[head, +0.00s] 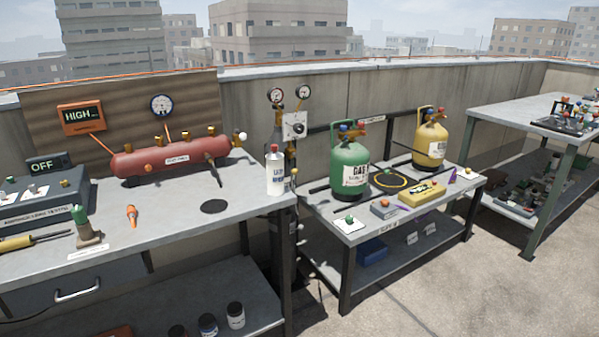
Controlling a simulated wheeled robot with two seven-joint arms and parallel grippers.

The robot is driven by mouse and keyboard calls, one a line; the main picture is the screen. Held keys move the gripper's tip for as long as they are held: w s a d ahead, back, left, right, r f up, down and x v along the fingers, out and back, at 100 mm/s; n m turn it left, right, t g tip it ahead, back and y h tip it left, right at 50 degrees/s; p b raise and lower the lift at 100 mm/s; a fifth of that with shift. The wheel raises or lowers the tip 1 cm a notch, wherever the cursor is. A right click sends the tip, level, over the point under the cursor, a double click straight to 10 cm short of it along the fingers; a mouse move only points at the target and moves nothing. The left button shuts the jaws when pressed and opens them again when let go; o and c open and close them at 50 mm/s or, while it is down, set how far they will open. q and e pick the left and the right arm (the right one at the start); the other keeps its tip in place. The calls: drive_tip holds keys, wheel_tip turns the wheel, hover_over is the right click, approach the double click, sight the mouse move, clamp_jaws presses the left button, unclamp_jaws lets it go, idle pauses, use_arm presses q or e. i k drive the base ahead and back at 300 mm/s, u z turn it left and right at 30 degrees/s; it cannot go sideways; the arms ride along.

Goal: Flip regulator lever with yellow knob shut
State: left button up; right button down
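A regulator (294,126) with a pale square face and a round dial stands behind the gap between the left bench and the middle table. Two round gauges, a left one (277,96) and a right one (304,91), sit above it on brass fittings. Small brass-yellow parts show around and below the regulator, but they are too small to tell which is the yellow knob or how its lever stands. A white bottle with a red cap (275,172) stands in front and hides part of the cylinder below. Neither of my grippers is in view.
A red tank (170,158) lies on the left bench (180,205), with a pale ball at its right end. A green cylinder (349,168) and a yellow cylinder (430,140) stand on the middle table. Open floor (450,285) lies at the front right.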

sight(295, 170)
drive_tip(key=i, duration=1.15)
drive_tip(key=u, duration=0.45)
